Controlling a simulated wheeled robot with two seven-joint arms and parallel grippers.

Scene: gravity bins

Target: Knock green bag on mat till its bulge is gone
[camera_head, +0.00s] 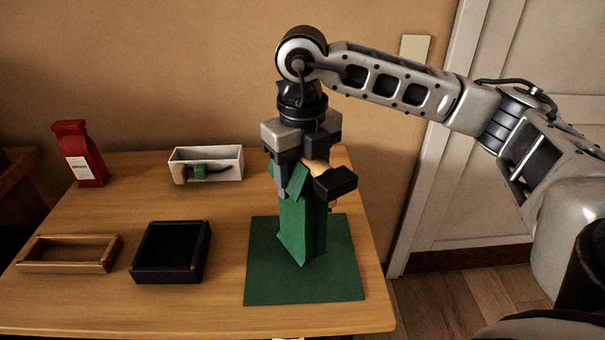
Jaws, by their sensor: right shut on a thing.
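The green bag (303,232) is upright, slightly turned, over the green mat (265,280) at the right of the table. My right gripper (312,185) reaches down from above and is shut on the bag's upper part. The gripper hides much of the bag's top. The bag's lower end is at or just above the mat; I cannot tell if it touches. No bulge can be made out clearly on the side I see. My left gripper is not in view.
A red bag (80,158) stands at the back left of the wooden table (130,210). A white box (232,163) holding small items is at the back middle. A wooden tray (65,268) and a black tray (172,278) lie at the front left.

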